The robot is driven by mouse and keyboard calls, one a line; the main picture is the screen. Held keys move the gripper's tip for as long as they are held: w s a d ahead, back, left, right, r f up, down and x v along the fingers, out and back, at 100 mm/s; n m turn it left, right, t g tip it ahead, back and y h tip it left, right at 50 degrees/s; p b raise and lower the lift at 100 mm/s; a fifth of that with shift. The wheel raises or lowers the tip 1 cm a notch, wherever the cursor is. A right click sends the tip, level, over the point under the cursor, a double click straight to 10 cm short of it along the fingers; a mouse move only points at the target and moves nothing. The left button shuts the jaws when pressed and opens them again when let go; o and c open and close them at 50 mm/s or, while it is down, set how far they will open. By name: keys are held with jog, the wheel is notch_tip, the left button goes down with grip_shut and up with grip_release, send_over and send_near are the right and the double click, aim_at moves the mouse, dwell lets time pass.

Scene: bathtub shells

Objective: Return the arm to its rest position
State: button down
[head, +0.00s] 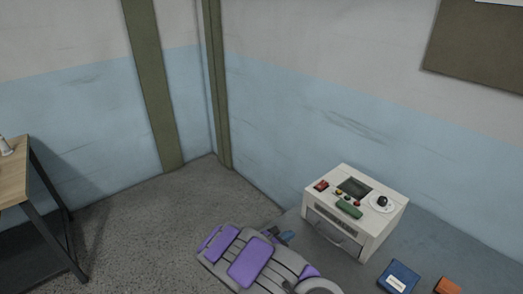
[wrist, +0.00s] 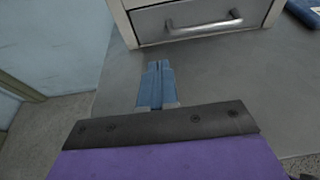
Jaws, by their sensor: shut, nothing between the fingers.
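My gripper (wrist: 159,68) is shut and empty, its two blue fingers together above the grey surface (wrist: 215,75) in front of a white cabinet. In the head view the gripper (head: 286,236) is small, at the far end of my purple and grey arm, left of the cabinet. The arm is low at the bottom centre of that view. The white cabinet (head: 336,239) has a drawer front with a metal handle (wrist: 190,27), which looks closed. The fingers are apart from the handle.
On the cabinet are a green block (head: 349,209), a red item (head: 321,185) and a white dish (head: 378,206) holding a dark round thing. A blue book-like item (head: 398,277) and an orange one (head: 448,286) lie right. A wooden table (head: 12,172) stands left; the floor between is clear.

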jog(key=s+d+r+m+g+h, duration=0.1)
jog(key=s+d+r+m+g, duration=0.1)
jog(key=s+d+r+m, duration=0.3)
jog(key=s+d+r+m+g+h, duration=0.1)
jog(key=s+d+r+m+g, duration=0.15)
jog(key=d+r, duration=0.4)
jog(key=s+d+r+m+g+h, duration=0.1)
jog(key=s+d+r+m+g, duration=0.25)
jog(key=r, duration=0.45)
jog(key=s+r+m+g+y, duration=0.2)
jog(key=s+r+m, duration=0.15)
jog(key=s, duration=0.35)
jog(key=s+r+m+g+y, duration=0.1)
jog(key=s+r+m+y, duration=0.1)
jog(key=s+m, duration=0.35)
jog(key=s+a+r+m+y, duration=0.1)
jog(key=s+a+m+y, duration=0.1)
jog(key=s+a+y, duration=0.3)
jog(key=s+a+m+y, duration=0.3)
jog(key=s+a+y, duration=0.2)
jog(key=s+a, duration=0.6)
jog(key=s, duration=0.6)
jog(key=shift+a+r+t+y, duration=0.15)
jog(key=shift+r+t+y, duration=0.15)
jog(key=shift+r+t, duration=0.1)
